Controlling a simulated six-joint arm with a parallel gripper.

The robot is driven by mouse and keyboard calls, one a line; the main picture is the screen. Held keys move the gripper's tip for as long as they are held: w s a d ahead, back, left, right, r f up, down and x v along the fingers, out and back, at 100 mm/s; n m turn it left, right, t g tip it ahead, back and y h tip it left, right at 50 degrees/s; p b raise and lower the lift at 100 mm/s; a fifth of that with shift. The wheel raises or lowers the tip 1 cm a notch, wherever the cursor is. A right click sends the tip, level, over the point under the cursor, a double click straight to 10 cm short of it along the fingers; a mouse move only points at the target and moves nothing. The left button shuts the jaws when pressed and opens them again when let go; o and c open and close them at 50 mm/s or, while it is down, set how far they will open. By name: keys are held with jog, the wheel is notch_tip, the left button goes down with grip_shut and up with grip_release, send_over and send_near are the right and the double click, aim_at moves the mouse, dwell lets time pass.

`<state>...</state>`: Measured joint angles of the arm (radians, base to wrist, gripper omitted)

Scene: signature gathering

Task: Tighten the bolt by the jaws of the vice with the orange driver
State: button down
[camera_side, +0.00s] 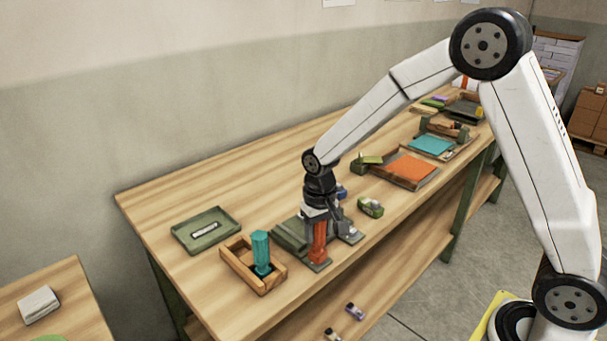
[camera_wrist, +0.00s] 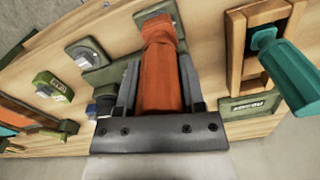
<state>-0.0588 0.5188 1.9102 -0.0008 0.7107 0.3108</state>
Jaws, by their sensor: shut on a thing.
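The orange driver (camera_side: 319,238) stands upright in my gripper (camera_side: 321,217), which is shut around its handle. In the wrist view the orange driver (camera_wrist: 160,65) lies between the two fingers of my gripper (camera_wrist: 158,85). The green vice (camera_side: 290,235) stands on the workbench beside and behind the driver. The driver's lower end is over the vice's front plate, near the bench's front edge. The bolt is hidden, so I cannot tell whether the driver's tip touches it.
A wooden box (camera_side: 237,258) holding a teal driver (camera_side: 261,251) stands left of the vice. A green tray (camera_side: 190,238) lies behind it. A small green block (camera_side: 370,207) and an orange-surfaced tray (camera_side: 405,172) lie to the right. Bare bench (camera_side: 265,190) lies behind the vice.

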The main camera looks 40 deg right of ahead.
jog(key=shift+r, duration=0.25)
jog(key=shift+r, duration=2)
jog(key=shift+w, duration=0.1)
